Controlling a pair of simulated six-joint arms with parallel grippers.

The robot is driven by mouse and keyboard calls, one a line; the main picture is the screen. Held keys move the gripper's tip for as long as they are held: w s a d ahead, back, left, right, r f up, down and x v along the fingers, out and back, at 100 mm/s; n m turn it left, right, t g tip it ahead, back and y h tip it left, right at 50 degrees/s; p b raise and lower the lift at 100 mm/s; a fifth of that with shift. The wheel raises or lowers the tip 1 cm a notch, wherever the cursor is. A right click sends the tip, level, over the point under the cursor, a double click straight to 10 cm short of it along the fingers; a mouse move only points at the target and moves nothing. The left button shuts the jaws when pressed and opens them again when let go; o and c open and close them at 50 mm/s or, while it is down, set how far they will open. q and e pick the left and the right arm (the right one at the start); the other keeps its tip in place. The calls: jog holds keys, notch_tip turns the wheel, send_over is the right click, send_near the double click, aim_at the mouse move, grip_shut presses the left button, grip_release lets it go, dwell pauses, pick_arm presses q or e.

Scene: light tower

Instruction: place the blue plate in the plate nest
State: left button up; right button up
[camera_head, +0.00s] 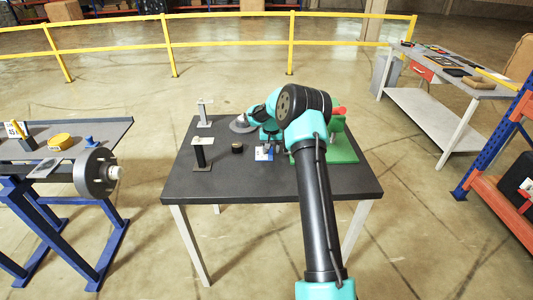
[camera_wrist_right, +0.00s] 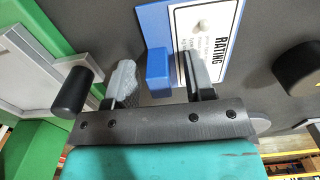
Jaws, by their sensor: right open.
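The blue plate (camera_head: 264,153) lies on the dark table, just left of the green fixture (camera_head: 340,147). In the right wrist view the blue plate (camera_wrist_right: 153,22) carries a white label reading RATING and a raised blue block (camera_wrist_right: 158,68). My right gripper (camera_wrist_right: 158,80) is open, with one finger on each side of this block; I cannot tell whether either finger touches it. In the head view my right gripper (camera_head: 268,146) is partly hidden by its own arm. I cannot make out the plate nest for certain; a grey-framed recess (camera_wrist_right: 35,60) shows on the green fixture.
A black round part (camera_head: 237,148) lies left of the plate; it also shows in the wrist view (camera_wrist_right: 300,68). Two small stands, one black (camera_head: 201,155) and one pale (camera_head: 204,115), stand farther left. The table's front left (camera_head: 225,186) is clear. A side bench (camera_head: 110,130) stands left.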

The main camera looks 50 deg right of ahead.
jog(key=shift+c, duration=0.2)
grip_shut()
dwell(0.4)
